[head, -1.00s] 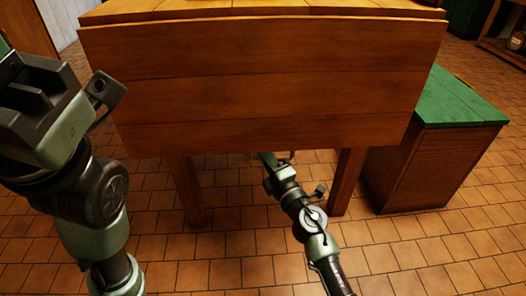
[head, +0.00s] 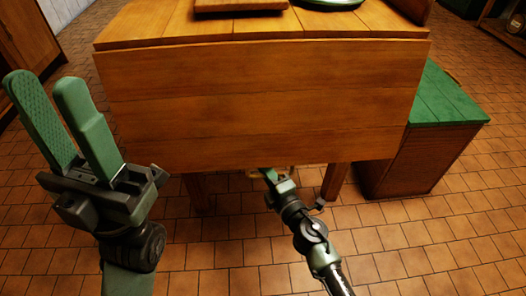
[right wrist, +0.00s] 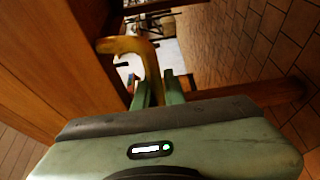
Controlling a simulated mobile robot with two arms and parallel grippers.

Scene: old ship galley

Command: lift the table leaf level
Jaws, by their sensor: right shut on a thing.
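The wooden table leaf (head: 260,110) hangs down along the near side of the table (head: 380,17) in the head view. My right gripper (head: 268,174) is at the leaf's lower edge, near the middle. In the right wrist view its green fingers (right wrist: 159,92) are shut on a curved brass-coloured pull (right wrist: 128,45). The leaf's wooden face also shows on the left of that view (right wrist: 60,60). The exact contact is partly hidden behind the gripper body. My left gripper (head: 46,85) is open and empty, fingers upward, left of the leaf and apart from it.
A wooden board (head: 240,5) and a green plate (head: 332,3) lie on the tabletop. A green-topped bench (head: 445,97) stands close at the table's right. Table legs (head: 335,182) show below the leaf. The tiled floor in front is clear.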

